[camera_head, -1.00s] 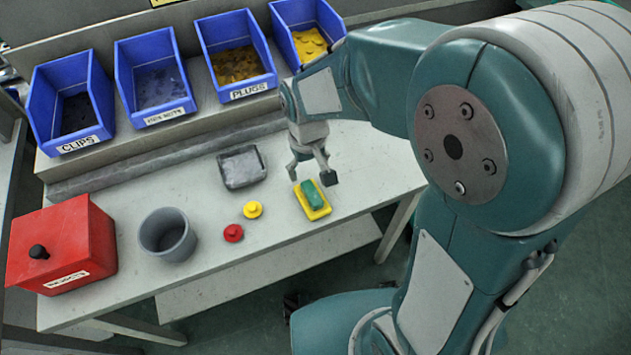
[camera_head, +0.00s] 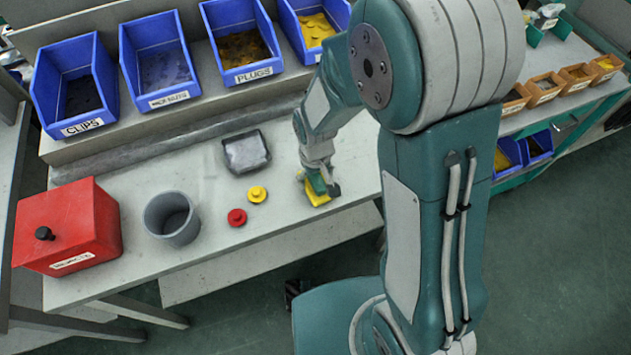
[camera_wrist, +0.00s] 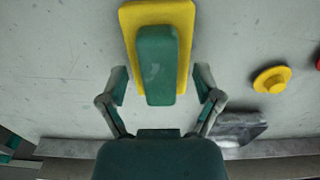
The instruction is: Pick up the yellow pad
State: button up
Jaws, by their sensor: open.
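The yellow pad (camera_head: 319,197) lies on the grey bench near its front edge, with a green block (camera_wrist: 157,65) on top of it. In the wrist view the yellow pad (camera_wrist: 185,20) shows as a flat rectangle, wider than the green block. My gripper (camera_head: 319,187) is just over the pad in the head view and hides part of it and of the block. In the wrist view my gripper (camera_wrist: 161,84) is open, with one finger on each side of the block's near end. I cannot tell whether the fingers touch anything.
A yellow knob-like piece (camera_head: 257,194) and a red one (camera_head: 237,217) lie left of the pad. A grey tray (camera_head: 246,152), a grey cup (camera_head: 172,217) and a red box (camera_head: 70,230) stand farther left. Blue bins (camera_head: 163,62) line the raised back shelf.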

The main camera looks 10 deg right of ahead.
grip_shut()
jog(key=shift+r, duration=0.3)
notch_tip(320, 180, up, 2)
jog(key=shift+r, duration=0.1)
jog(key=s+a+r, duration=0.2)
jog(key=s+r, duration=0.8)
jog(key=s, duration=0.4)
jog(key=shift+r, duration=0.15)
